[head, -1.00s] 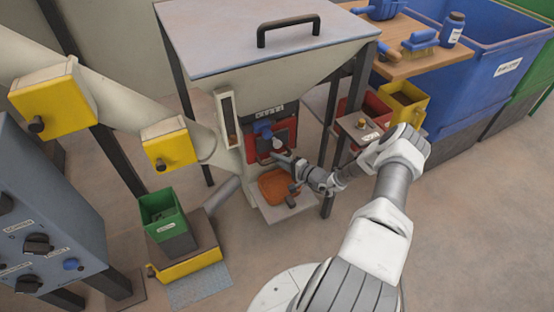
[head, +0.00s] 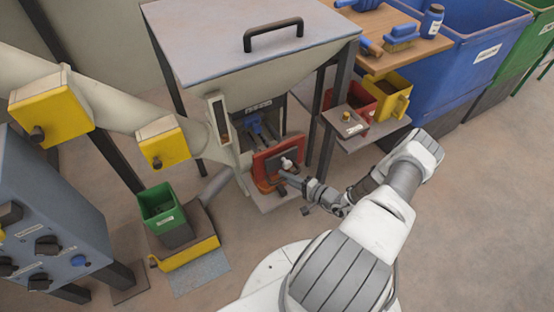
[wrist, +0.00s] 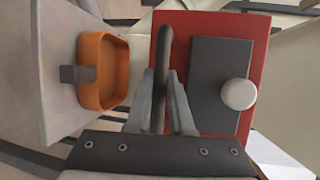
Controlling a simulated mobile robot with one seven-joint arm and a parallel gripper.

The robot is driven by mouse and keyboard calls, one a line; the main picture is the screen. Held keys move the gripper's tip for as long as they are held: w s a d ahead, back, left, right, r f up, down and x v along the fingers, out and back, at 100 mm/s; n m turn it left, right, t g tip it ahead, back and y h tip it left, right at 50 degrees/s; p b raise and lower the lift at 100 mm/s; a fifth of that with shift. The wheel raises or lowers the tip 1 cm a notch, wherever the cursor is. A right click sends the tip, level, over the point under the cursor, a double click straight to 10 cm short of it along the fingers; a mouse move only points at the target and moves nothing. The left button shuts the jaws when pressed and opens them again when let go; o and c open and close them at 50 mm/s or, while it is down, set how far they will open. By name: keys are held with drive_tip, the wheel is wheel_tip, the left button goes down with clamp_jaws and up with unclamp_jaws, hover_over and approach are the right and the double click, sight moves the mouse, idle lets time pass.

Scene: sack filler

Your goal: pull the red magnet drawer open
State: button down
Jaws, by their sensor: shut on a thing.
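The red magnet drawer (head: 266,160) stands pulled out from the front of the pale hopper machine, with dark rails showing behind its red front. In the wrist view its red front (wrist: 228,22) carries a dark plate with a round white knob (wrist: 239,94). My gripper (head: 285,176) is at the drawer front. In the wrist view my gripper (wrist: 165,82) is shut on the drawer's dark bar handle (wrist: 164,45), with one finger on each side of it. The inside of the drawer is mostly hidden by its front.
An orange tray (wrist: 105,45) sits on a pale shelf beside the drawer in the wrist view. A side shelf (head: 348,122) with red and yellow bins stands to the right. A green bin (head: 162,212) is at the left. The floor at the right is clear.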

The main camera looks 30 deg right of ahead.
drive_tip(key=shift+s+p, duration=0.3)
drive_tip(key=shift+s, duration=1.55)
drive_tip(key=shift+d, duration=0.1)
drive_tip(key=c, duration=0.8)
unclamp_jaws()
drive_tip(key=p+v, duration=0.2)
drive_tip(key=v, duration=1.5)
drive_tip(key=shift+s, duration=0.2)
drive_tip(key=shift+d, duration=0.1)
